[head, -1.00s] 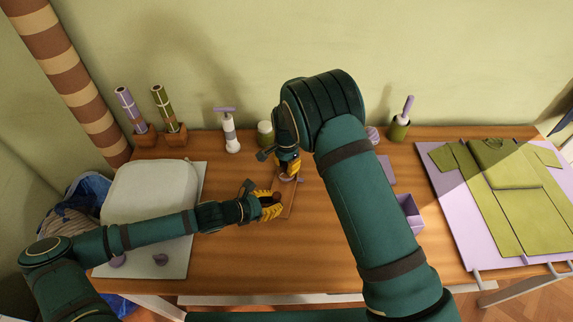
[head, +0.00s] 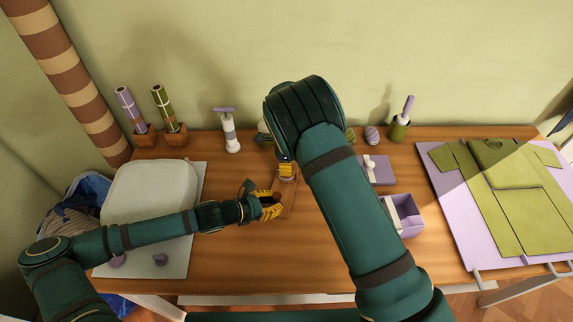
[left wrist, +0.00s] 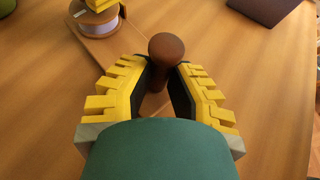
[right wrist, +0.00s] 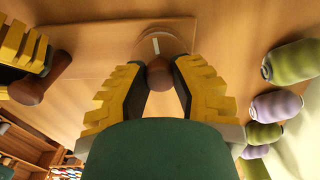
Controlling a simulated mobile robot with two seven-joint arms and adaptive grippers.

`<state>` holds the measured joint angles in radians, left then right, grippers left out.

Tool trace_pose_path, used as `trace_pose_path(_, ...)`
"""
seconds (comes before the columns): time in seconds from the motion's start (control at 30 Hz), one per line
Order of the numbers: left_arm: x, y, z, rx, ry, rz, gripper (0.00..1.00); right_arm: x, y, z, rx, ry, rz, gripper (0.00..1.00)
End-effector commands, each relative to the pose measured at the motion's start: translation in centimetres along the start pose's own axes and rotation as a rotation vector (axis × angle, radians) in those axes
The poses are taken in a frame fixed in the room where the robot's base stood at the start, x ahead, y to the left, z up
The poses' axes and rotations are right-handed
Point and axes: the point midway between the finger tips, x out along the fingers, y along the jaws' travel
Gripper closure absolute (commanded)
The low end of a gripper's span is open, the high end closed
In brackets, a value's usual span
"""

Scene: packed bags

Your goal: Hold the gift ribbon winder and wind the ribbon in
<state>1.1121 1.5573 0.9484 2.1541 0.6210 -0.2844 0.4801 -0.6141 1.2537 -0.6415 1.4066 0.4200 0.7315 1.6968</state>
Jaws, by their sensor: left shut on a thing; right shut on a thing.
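The winder is a flat wooden board (head: 290,200) with a brown grip knob (left wrist: 166,48) and a spool of lilac ribbon (left wrist: 98,26). My left gripper (head: 268,203) is shut on the grip knob, as the left wrist view (left wrist: 160,75) shows. My right gripper (right wrist: 158,78) is shut on a smaller brown crank knob (right wrist: 158,72) over the spool's round top (right wrist: 165,40). In the head view the right gripper (head: 287,172) is just behind the left one, and the spool is largely hidden there.
An open lilac box (head: 404,214) and its lid (head: 380,170) lie right of my right arm. A pump bottle (head: 230,135) and potted rolls (head: 170,115) stand at the back.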

Motion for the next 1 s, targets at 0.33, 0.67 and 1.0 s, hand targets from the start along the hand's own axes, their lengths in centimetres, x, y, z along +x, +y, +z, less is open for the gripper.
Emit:
trace_pose_path(0.33, 0.01, 0.08, 0.13, 0.002, -0.003, 0.001, 1.00, 0.33, 0.36, 0.07, 0.105, 0.002, 0.010, 1.00)
trace_pose_path(0.67, 0.01, 0.09, 0.14, 0.002, -0.003, 0.001, 1.00, 0.32, 0.37, 0.08, 0.116, 0.001, 0.010, 1.00)
trace_pose_path(1.0, 0.01, 0.06, 0.10, 0.001, -0.002, 0.001, 1.00, 0.19, 0.21, 0.04, 0.116, 0.001, 0.006, 0.39)
